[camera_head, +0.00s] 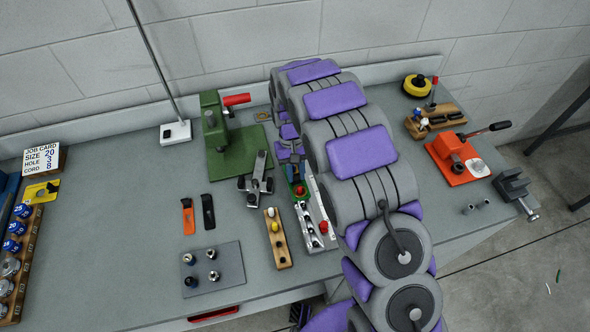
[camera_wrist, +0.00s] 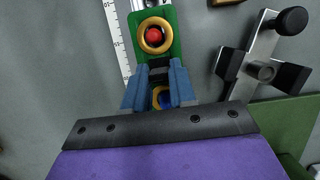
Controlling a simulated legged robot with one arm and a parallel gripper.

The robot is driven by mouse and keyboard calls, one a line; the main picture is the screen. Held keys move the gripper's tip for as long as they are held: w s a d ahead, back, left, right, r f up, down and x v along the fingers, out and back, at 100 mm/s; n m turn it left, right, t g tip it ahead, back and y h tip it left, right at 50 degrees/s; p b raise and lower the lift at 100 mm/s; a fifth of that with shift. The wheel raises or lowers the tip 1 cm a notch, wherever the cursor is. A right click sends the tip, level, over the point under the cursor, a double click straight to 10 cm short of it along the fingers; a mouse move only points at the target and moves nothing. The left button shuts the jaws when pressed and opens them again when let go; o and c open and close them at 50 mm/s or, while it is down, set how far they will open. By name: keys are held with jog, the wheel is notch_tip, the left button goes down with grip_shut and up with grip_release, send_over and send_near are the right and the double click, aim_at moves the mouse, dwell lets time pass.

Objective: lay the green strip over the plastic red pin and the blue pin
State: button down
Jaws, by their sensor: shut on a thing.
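The green strip (camera_wrist: 150,12) has brass-coloured rings. In the wrist view the red pin's round head (camera_wrist: 154,35) shows inside the far ring. The blue pin (camera_wrist: 165,98) shows within the near ring, between my fingers and partly hidden. My gripper (camera_wrist: 159,70) is shut on the green strip near that ring. I cannot tell how far the rings sit down over the pins. In the head view the green strip (camera_head: 293,171) and the red pin (camera_head: 299,190) show beside my arm, which hides most of my gripper; the blue pin is not visible there.
A grey clamp fixture (camera_head: 256,182) stands close to the left of the strip, and a ruler (camera_head: 322,210) lies to its right. A green press (camera_head: 226,140) is behind. A wooden pin block (camera_head: 277,240) and a dark plate (camera_head: 229,262) are in front. An orange press (camera_head: 456,155) stands right.

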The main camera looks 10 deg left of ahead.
jog(key=shift+f, duration=0.5)
jog(key=c, duration=0.8)
grip_release()
jog(key=shift+c, duration=0.2)
jog(key=p+v, duration=0.3)
jog(key=v, duration=1.4)
jog(key=s+d+r+m, duration=0.2)
jog(key=s+d+r, duration=0.3)
jog(key=d+r, duration=0.45)
jog(key=s+d+r+m+y, duration=0.1)
jog(key=s+d, duration=0.6)
jog(key=s, duration=0.3)
jog(key=s+d+r+m, duration=0.2)
jog(key=s+d, duration=0.5)
jog(key=s, duration=0.3)
jog(key=s+d+f+t, duration=0.1)
jog(key=s+d+f, duration=0.1)
jog(key=s, duration=0.9)
jog(key=shift+s+d+f+y, duration=0.25)
jog(key=shift+f+y, duration=0.05)
jog(key=shift+f, duration=0.35)
